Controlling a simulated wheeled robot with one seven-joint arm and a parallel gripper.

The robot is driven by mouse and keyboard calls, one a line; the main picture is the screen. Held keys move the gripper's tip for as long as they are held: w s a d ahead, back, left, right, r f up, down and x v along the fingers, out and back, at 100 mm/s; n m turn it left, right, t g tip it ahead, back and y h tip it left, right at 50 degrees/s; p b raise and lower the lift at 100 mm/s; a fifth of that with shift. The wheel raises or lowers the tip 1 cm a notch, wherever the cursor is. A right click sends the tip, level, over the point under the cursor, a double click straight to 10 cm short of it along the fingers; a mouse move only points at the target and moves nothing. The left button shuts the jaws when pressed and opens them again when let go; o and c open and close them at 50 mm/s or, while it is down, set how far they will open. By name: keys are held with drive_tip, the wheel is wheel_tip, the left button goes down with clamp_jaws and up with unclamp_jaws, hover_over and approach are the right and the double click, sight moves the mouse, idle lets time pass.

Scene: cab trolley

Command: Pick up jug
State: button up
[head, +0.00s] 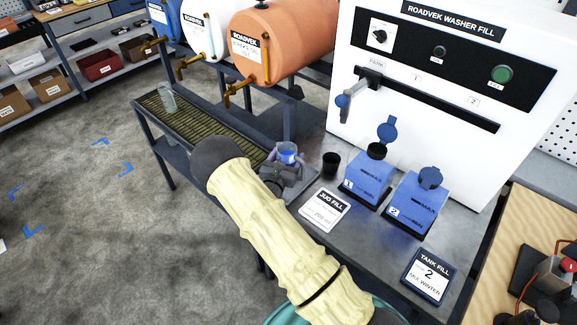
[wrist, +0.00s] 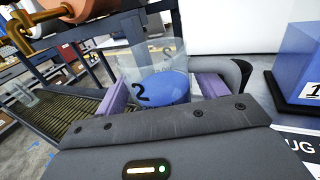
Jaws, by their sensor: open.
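A clear jug (head: 288,149) with blue liquid stands on the grey bench top, beside the right end of the slatted tray. In the wrist view the clear jug (wrist: 160,58) shows a black 2 on its side, with the blue liquid low inside. My gripper (head: 284,165) is open around the jug, with one purple-padded finger on each side of it in the wrist view (wrist: 163,90). I cannot tell whether either pad touches it. The gripper body hides the jug's lower part. A second clear jug (head: 167,98) stands at the far end of the tray.
A black cup (head: 331,164) stands just right of the jug. Two blue containers (head: 370,180) (head: 416,204) and a JUG FILL card (head: 325,208) are further right. The slatted tray (head: 215,122) runs left under taps of an orange tank (head: 275,40). The white washer-fill panel (head: 350,95) rises behind.

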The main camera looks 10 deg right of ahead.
drive_tip(key=c, duration=0.8)
drive_tip(key=shift+r, duration=0.1)
wheel_tip(320, 180, up, 10)
drive_tip(key=shift+f+b, duration=0.1)
drive_tip(key=shift+b, duration=1.05)
